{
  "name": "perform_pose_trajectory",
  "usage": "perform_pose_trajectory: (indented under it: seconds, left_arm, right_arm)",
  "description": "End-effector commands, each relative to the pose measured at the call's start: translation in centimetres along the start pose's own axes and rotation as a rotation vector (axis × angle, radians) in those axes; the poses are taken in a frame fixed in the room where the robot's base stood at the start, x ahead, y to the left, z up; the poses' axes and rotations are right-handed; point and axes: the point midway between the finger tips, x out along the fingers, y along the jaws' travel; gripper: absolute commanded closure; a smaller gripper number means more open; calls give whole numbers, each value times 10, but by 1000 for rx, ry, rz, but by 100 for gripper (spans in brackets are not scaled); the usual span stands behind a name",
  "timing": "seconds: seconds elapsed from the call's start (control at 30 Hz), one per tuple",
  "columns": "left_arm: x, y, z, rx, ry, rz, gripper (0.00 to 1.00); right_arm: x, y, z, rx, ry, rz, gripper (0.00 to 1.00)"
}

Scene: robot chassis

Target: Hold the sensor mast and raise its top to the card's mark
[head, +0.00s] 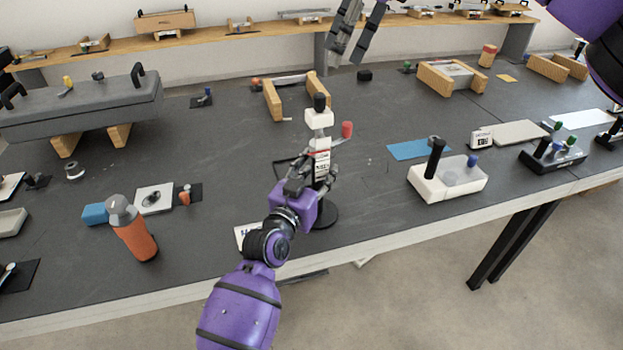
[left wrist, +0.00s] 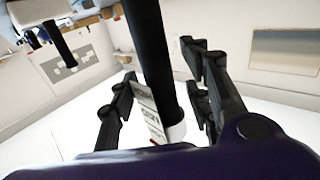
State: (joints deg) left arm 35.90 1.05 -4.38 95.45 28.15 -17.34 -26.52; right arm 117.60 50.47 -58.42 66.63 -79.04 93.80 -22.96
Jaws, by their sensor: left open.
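The sensor mast stands upright on a round black base (head: 324,216) near the table's front edge. It has a white head (head: 319,119) with a black top, a red knob (head: 347,129) on its right, and a white lettered strip (head: 321,163) with a red line above. My left gripper (head: 312,184) is open at the mast's lower half. In the left wrist view its fingers (left wrist: 163,103) stand apart on either side of the black pole (left wrist: 150,55). A white card (head: 242,238) lies partly hidden behind my left arm. My right gripper (head: 351,50) is open and empty, high up.
An orange bottle (head: 136,238) stands to the left of my left arm. A white box (head: 446,183) with a black handle stands at right. Wooden blocks (head: 272,101) sit behind the mast. A grey case (head: 80,108) rests at far left. Table around the mast's right is clear.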

Motion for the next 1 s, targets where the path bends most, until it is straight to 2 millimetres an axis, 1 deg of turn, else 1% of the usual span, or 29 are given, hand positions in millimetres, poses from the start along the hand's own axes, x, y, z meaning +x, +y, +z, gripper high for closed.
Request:
perform_pose_trajectory:
  seconds: [0.1,0.33,0.37,0.6,0.7,1.0]
  left_arm:
    - [5,0,0,0,1,0,55]
    - [5,0,0,0,0,-1,55]
    - [5,0,0,0,0,-1,58]
    - [5,0,0,1,0,0,90]
    - [5,0,0,1,0,0,100]
    - [5,0,0,1,-1,0,100]
  right_arm:
    - [0,0,0,0,0,0,69]
    - [0,0,0,0,0,0,69]
    - [0,0,0,0,0,0,69]
    - [0,0,0,0,0,0,69]
    - [0,0,0,0,0,0,69]
    - [0,0,0,0,0,0,69]
